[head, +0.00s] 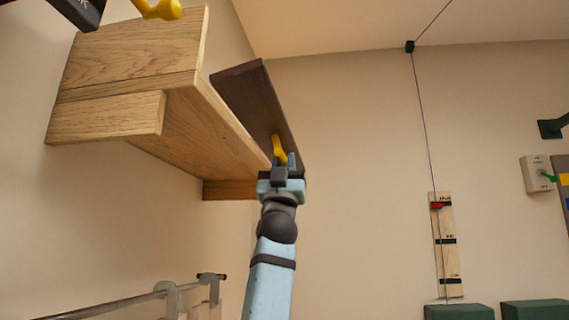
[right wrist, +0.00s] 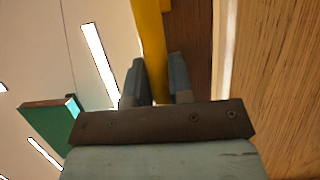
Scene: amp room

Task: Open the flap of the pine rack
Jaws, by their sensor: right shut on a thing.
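The pine rack (head: 135,55) is a light wooden box high on the wall at the upper left. Its dark brown flap (head: 248,95) is tilted away from the pale wood, with a gap at the upper end. A yellow handle (head: 278,148) is on the flap's lower part. My right gripper (head: 282,165) is shut on this handle. In the right wrist view the yellow handle (right wrist: 151,45) runs between the two fingers (right wrist: 157,82), beside the dark flap (right wrist: 190,50). The light wood (right wrist: 275,80) is at the right. My left gripper is not in view.
A dark block (head: 80,10) and a yellow piece (head: 158,8) are at the top left edge. A metal rail (head: 120,305) is at the lower left. A cord runs to a wooden scale board (head: 447,265) on the wall. Green boxes (head: 458,312) are at the lower right.

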